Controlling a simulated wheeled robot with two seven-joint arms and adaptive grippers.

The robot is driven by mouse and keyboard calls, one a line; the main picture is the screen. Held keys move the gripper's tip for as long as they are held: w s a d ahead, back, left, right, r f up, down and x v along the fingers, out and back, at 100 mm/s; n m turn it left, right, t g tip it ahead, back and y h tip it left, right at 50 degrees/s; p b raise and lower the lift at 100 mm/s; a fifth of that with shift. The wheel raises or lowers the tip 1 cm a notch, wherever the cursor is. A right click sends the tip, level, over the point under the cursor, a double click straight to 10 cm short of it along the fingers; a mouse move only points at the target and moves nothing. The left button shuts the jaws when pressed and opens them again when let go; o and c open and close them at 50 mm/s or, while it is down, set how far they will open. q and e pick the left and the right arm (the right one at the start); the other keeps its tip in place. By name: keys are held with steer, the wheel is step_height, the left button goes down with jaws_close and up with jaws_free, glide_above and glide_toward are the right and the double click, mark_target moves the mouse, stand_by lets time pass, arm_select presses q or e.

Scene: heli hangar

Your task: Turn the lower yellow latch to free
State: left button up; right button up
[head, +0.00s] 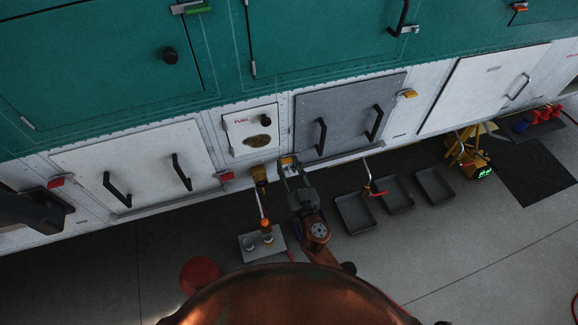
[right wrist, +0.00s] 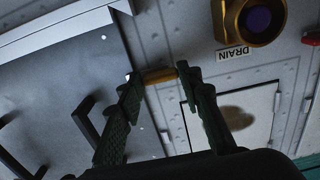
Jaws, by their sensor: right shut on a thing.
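The lower yellow latch (head: 286,160) sits at the lower left edge of the grey panel (head: 345,118) with two black handles. My right gripper (head: 291,170) reaches up to it from below. In the right wrist view the latch (right wrist: 158,76) shows as a short yellow bar lying between the fingertips of my right gripper (right wrist: 157,74), which is shut on it. The latch's ends are partly covered by the fingers. A second yellow latch (head: 407,93) is at the panel's upper right edge. A dark shape at the far left of the head view may be my left gripper; its fingers cannot be made out.
Left of the latch are the fuel door (head: 250,131) and the yellow drain fitting (head: 259,175), also in the wrist view (right wrist: 248,20). A tray (head: 264,246) stands on the floor below. Black bins (head: 355,228) and a yellow machine (head: 467,152) are to the right.

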steer(key=shift+n, duration=0.3)
steer(key=n, duration=1.3)
steer(key=shift+b, duration=0.3)
steer(key=shift+n, duration=2.1)
steer(key=o, duration=1.2)
steer(key=shift+c, duration=0.2)
steer(key=shift+s, duration=0.1)
